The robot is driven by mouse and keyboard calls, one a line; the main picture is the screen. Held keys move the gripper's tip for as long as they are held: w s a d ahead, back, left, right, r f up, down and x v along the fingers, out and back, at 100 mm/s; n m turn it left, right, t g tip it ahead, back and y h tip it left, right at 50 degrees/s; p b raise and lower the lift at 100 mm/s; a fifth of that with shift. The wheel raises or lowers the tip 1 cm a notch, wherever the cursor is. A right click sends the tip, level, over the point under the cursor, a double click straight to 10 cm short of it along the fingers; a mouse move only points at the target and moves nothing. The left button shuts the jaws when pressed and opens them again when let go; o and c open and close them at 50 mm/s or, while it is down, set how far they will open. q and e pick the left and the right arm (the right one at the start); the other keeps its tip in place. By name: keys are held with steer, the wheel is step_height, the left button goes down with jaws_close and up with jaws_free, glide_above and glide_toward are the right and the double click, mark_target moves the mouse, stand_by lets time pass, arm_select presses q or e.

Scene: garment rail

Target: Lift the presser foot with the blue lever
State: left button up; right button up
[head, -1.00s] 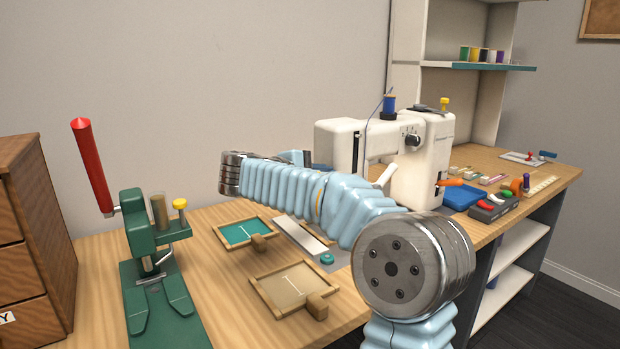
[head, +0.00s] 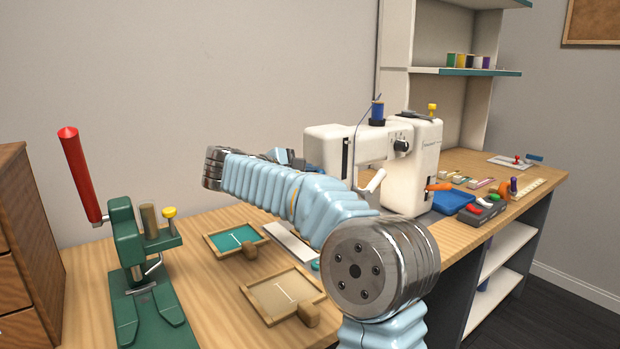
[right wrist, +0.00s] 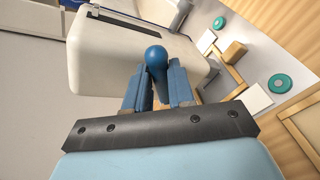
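The white sewing machine (head: 425,165) stands on the bench, a blue thread spool on top. My right arm reaches across in front of it, its gripper (head: 283,157) partly visible at the machine's left end. In the right wrist view the blue lever (right wrist: 156,57) has a round knob and stands beside the white machine body (right wrist: 115,55). The blue fingers of my right gripper (right wrist: 157,88) are on either side of the lever's shaft, close to it; whether they press on it is unclear. The presser foot is hidden. My left gripper is out of view.
A green press (head: 125,240) with a red handle stands at the left, by a wooden drawer unit (head: 25,260). A blue pad (head: 453,201) and a button box (head: 480,213) lie right of the machine.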

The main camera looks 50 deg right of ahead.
steer(key=o, duration=0.4)
steer(key=shift+c, duration=0.2)
steer(key=v, duration=1.4)
steer(key=shift+f, duration=0.1)
